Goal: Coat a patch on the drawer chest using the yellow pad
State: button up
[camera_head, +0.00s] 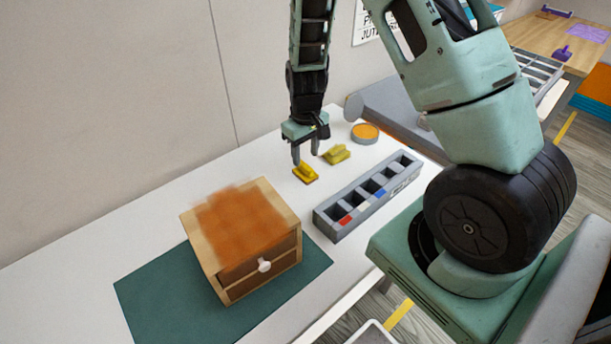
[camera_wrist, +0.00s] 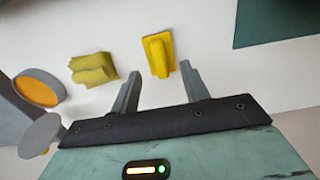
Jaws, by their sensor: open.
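The yellow pad (camera_head: 306,173), a flat plate with a raised grip, lies on the white table. In the wrist view the pad (camera_wrist: 158,56) sits just beyond and between my fingertips. My gripper (camera_head: 306,158) is open above it and holds nothing; both fingers also show in the wrist view (camera_wrist: 162,71). Whether a finger touches the pad cannot be told. The small wooden drawer chest (camera_head: 257,268) stands on a dark green mat. An orange-brown patch with blurry edges (camera_head: 240,222) covers much of its top. A round tin with orange contents (camera_head: 365,132) stands behind the pad.
A crumpled olive-yellow piece (camera_head: 336,154) lies beside the pad. A grey compartment tray (camera_head: 338,232) with red and blue marks stands at the right. The green mat (camera_head: 150,288) is under the chest. The wall (camera_head: 110,110) rises behind the table.

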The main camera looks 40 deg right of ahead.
aim_at(305, 165)
jog(key=shift+f+b, duration=0.9)
jog(key=shift+f, duration=0.9)
jog(key=c, duration=1)
notch_tip(305, 165, up, 8)
jog(key=p, duration=0.7)
jog(key=shift+r, duration=0.2)
jog(key=shift+f, duration=0.15)
